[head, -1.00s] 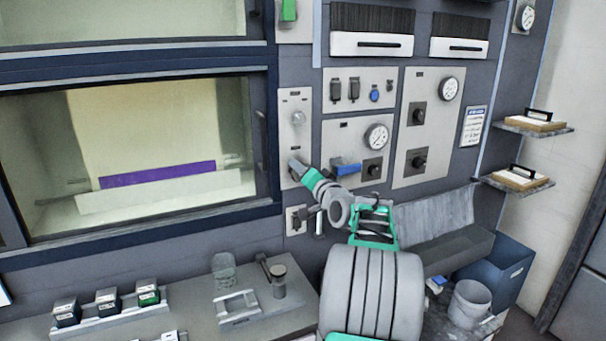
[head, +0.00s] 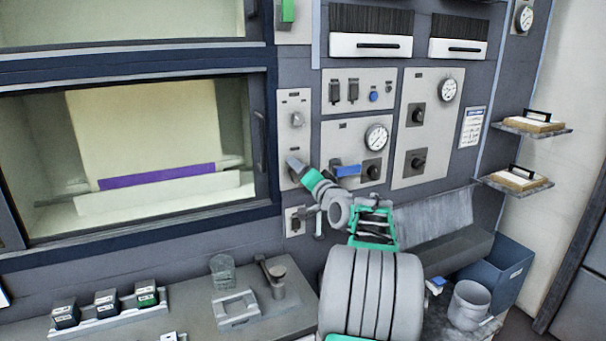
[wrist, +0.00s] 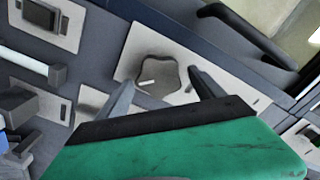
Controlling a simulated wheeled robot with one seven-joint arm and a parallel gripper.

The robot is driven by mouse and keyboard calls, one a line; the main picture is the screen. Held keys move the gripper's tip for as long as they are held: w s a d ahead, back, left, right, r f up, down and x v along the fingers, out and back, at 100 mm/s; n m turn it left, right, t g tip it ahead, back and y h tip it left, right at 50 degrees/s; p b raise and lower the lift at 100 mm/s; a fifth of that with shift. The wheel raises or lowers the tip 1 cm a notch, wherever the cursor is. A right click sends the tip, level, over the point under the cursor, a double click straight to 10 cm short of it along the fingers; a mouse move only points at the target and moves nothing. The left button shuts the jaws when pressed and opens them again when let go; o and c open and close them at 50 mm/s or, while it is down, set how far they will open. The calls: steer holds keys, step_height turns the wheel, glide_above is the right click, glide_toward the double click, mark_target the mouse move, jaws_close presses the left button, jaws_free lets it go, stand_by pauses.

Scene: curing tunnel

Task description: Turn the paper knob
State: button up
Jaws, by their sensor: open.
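A grey, star-shaped knob (wrist: 158,76) with a white mark on its face sits on a pale plate in the wrist view. My gripper (wrist: 161,86) is open, with one dark finger on each side of the knob; I cannot tell whether they touch it. In the head view my gripper (head: 292,163) is at the lower part of the narrow plate (head: 285,140) right of the window, and it hides this knob. Another round knob (head: 297,119) shows higher on that plate. The labels are too small to read.
The window's dark handle (wrist: 240,32) is near the gripper in the wrist view. A blue-handled lever (head: 347,170), a gauge (head: 377,137) and black knobs (head: 417,160) are to the right. A counter (head: 195,318) with small boxes is below.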

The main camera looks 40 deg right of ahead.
steer(key=b+v, duration=0.2)
steer(key=v, duration=0.5)
steer(key=shift+s, duration=0.4)
steer(key=shift+a, duration=0.15)
steer(key=a+f+n+g+y, duration=0.2)
steer(key=a+f, duration=0.2)
steer(key=a, duration=0.5)
steer(key=w+a+f+n+g+y, duration=0.1)
steer(key=a+f+n+g, duration=0.3)
steer(key=a, duration=0.5)
steer(key=a+f+n+g+y, duration=0.1)
steer(key=a+f+y, duration=0.1)
steer(key=a+f, duration=0.45)
steer(key=s+a+f+n+g, duration=0.3)
steer(key=s+a+f, duration=0.2)
steer(key=s+a, duration=0.3)
steer(key=s+a+f+n+g, duration=0.3)
steer(key=s+a, duration=0.4)
steer(key=s, duration=0.4)
steer(key=shift+s+a+f+g, duration=0.35)
steer(key=shift+f+g, duration=0.25)
steer(key=shift+f, duration=0.25)
steer(key=shift+w, duration=0.1)
